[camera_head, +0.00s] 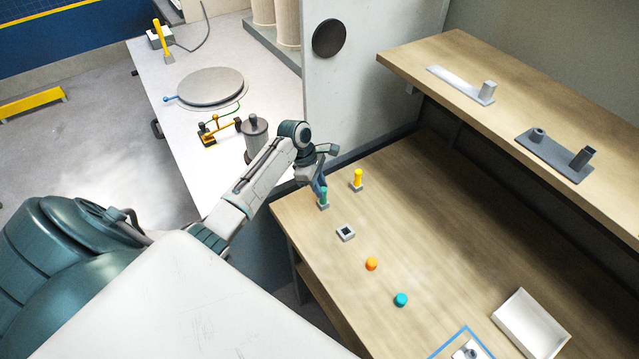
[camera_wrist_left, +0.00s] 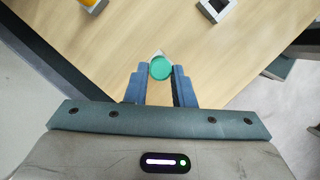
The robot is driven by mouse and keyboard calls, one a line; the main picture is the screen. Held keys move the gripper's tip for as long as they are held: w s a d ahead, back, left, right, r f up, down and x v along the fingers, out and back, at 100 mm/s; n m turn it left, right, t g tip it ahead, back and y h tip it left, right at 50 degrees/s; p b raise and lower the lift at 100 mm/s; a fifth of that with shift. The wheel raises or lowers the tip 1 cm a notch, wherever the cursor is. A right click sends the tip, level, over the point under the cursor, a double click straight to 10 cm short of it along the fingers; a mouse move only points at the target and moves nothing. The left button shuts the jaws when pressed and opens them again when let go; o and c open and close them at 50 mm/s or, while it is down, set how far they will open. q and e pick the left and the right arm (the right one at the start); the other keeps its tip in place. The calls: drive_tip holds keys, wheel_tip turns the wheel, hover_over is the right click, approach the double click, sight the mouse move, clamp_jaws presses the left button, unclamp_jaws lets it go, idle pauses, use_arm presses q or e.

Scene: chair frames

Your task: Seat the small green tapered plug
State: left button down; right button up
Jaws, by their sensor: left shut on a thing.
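The green plug (camera_head: 324,195) is upright at the left end of the wooden bench, at a small grey block (camera_head: 324,207). I cannot tell whether it still touches the block. My left gripper (camera_head: 321,184) is shut on the plug from above. In the left wrist view, the plug's round green top (camera_wrist_left: 161,68) sits between the blue fingers (camera_wrist_left: 160,83); its lower part is hidden. A grey square block with a dark opening (camera_head: 345,232) lies apart from the plug; it also shows in the left wrist view (camera_wrist_left: 214,9). My right gripper is not in view.
A yellow peg (camera_head: 357,178) stands in a grey block close behind the plug. An orange piece (camera_head: 371,264), a teal piece (camera_head: 401,299) and a white tray (camera_head: 521,331) lie farther along the bench. A raised shelf (camera_head: 450,52) holds grey fixtures. The bench middle is clear.

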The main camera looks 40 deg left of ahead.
use_arm(q)
drive_tip(key=c, duration=1.1)
unclamp_jaws()
drive_tip(key=shift+c, duration=0.2)
drive_tip(key=b+v, duration=0.3)
drive_tip(key=v, duration=0.7)
drive_tip(key=shift+a+r, duration=0.2)
drive_tip(key=shift+r, duration=0.15)
drive_tip(key=shift+s+f, duration=0.1)
